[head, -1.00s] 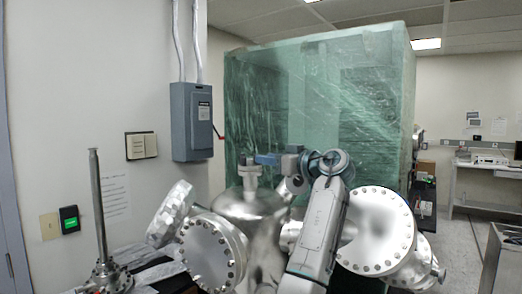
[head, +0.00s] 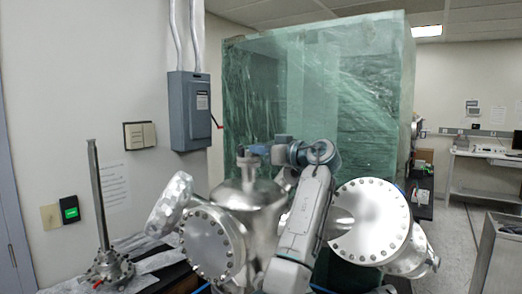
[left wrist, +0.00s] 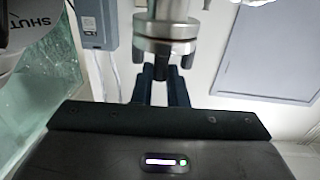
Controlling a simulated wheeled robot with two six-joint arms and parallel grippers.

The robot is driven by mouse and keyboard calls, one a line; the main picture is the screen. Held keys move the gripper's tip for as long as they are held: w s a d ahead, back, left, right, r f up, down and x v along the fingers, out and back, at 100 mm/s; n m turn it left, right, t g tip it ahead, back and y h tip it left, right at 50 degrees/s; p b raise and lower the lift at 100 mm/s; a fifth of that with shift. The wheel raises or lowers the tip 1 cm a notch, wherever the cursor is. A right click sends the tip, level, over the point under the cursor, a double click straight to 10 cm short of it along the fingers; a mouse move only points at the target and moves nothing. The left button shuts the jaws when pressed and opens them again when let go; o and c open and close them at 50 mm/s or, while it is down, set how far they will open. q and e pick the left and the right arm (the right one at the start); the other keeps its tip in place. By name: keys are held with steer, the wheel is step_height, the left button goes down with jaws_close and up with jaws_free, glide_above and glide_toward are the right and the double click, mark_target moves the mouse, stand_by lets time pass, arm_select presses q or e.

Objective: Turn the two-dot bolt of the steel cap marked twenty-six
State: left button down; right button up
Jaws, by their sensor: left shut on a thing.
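The steel chamber (head: 250,205) stands in the middle of the head view, with a small flanged steel cap (head: 247,163) on its top neck. My left gripper (head: 259,150) is level with this cap, reaching in from its right. In the left wrist view, the steel flange (left wrist: 166,30) is close in front, with bolt ends showing on both sides. My left gripper's dark fingers (left wrist: 160,75) are close together at its edge, shut on what looks like one of its bolts. The bolt is mostly hidden by the fingers. No number or dots can be read. My right gripper is out of view.
Large bolted round flanges stand on the chamber's left (head: 212,245) and right (head: 372,222). A steel post (head: 99,195) rises at the far left. A grey switch box (head: 189,110) is on the wall. A green wrapped crate (head: 320,90) stands behind.

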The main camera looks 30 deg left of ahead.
arm_select(q)
steer(key=shift+w+r+n+g, duration=0.15)
steer(key=shift+n+g, duration=0.45)
steer(key=shift+g, duration=0.4)
steer(key=shift+n+g+p, duration=0.35)
steer(key=shift+n+g, duration=0.35)
steer(key=shift+g, duration=0.4)
steer(key=c, duration=1.4)
jaws_free()
steer(key=shift+c, duration=0.2)
steer(key=shift+d+f, duration=0.2)
steer(key=shift+d, duration=0.05)
steer(key=d+b, duration=0.4)
steer(key=d, duration=0.6)
steer(key=shift+d+b, duration=0.15)
steer(key=shift+b, duration=0.2)
